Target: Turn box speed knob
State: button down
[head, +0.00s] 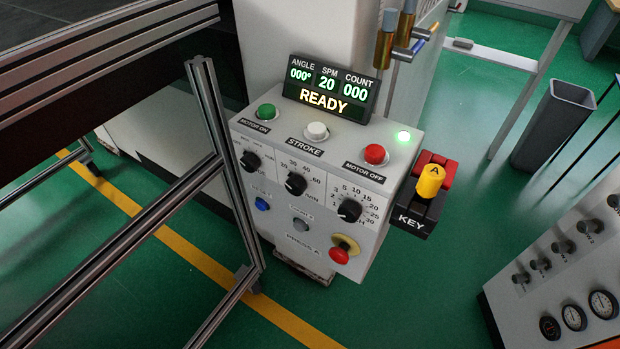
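A light grey control box (245,130) stands in the middle of the head view. Its sloped front has three black knobs in a row. The middle knob (296,184) has a scale with 30, 40, 60 and MIN around it, which fits a speed knob. The left knob (250,161) has small lettering I cannot fully read. The right knob (349,210) has a scale running up to 30. The display (329,88) on top reads ANGLE 000°, SPM 20, COUNT 000 and READY. My gripper is not in view.
The box carries a green button (266,112), a white button (316,131), a red button (375,154), a red emergency stop (341,251) and a yellow key switch (429,181). A metal frame (215,140) stands close on the left. A gauge panel (560,270) is at lower right.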

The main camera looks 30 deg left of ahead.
aim_at(296, 185)
jog(key=i+u, duration=0.15)
jog(key=u, duration=0.9)
